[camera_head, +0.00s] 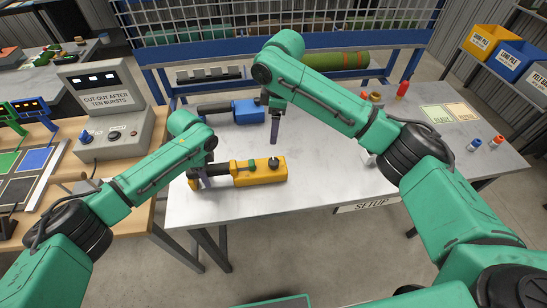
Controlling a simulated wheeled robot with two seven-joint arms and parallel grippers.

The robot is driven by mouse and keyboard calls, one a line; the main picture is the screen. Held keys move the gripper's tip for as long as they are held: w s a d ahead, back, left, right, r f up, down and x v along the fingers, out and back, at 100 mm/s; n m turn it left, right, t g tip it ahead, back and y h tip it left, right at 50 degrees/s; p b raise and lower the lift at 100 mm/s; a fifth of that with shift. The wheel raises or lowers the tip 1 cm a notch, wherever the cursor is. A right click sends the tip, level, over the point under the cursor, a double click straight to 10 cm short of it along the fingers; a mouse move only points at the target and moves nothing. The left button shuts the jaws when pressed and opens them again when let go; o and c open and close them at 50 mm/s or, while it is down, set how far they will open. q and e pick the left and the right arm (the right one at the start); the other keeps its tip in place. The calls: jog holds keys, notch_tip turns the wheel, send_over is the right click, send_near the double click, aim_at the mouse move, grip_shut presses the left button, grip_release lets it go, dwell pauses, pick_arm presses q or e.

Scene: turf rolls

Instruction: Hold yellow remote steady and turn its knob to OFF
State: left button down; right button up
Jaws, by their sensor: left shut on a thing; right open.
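The yellow remote (262,178) lies on the front left part of the metal table, with a dark handle at its left end. Its dark round knob (273,162) sits on top near the right end, and a small green part is left of it. The knob's setting is too small to read. My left gripper (204,183) is shut on the remote's dark handle end. My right gripper (273,140) is open, pointing down, above and just behind the knob, apart from it. My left arm partly hides the handle.
A blue remote-like tool (248,111) lies behind the yellow one. A grey control box (112,110) stands on the wooden table at left. Red and blue small parts (475,145) and coloured cards (437,114) lie at right. The table (320,185) right of the yellow remote is clear.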

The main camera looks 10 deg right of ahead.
aim_at(274, 160)
jog(key=shift+g+h, duration=0.3)
jog(key=shift+h, duration=0.1)
jog(key=f, duration=0.3)
jog(key=s+f, duration=0.1)
jog(key=f, duration=0.3)
jog(key=s+f, duration=0.1)
jog(key=f, duration=0.2)
jog(key=shift+s+a+f, duration=0.25)
jog(key=shift+a+f, duration=0.1)
grip_shut()
